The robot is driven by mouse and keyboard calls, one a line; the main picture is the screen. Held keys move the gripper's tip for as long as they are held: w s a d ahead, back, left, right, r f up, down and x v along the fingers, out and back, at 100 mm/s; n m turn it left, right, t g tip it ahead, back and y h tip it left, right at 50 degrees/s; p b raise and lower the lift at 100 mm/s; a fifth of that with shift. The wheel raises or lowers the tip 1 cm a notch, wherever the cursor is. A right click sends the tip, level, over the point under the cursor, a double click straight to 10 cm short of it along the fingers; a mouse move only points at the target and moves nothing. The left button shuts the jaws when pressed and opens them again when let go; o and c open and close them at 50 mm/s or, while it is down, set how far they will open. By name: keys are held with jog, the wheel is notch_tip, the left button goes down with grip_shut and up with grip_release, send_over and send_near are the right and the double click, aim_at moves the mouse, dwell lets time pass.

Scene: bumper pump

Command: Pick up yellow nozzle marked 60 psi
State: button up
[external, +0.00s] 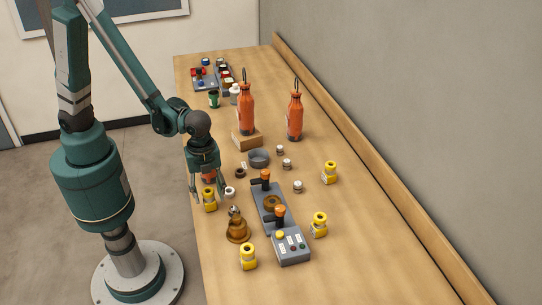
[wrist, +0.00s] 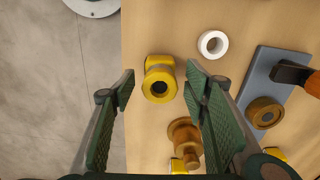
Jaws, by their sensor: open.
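Several yellow nozzles stand on the bench. One yellow nozzle (external: 209,201) is at the bench's left edge, under my gripper (external: 207,190). In the wrist view this nozzle (wrist: 159,79) shows its round dark opening between the two open fingers of my gripper (wrist: 158,84); neither finger appears to touch it. Other yellow nozzles are at the front (external: 248,258), right of the grey block (external: 319,226), and farther back right (external: 330,174). No psi marking is readable on any of them, so I cannot tell which is 60 psi.
A white ring (wrist: 213,44) and a brass fitting (wrist: 184,134) lie close to the right finger. The grey lever block (external: 270,206) is right of them. Orange bottles (external: 246,110) stand farther back. The bench's left edge is close, with floor beyond.

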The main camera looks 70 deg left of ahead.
aim_at(209, 200)
jog(key=shift+f, duration=1.9)
jog(key=c, duration=1.1)
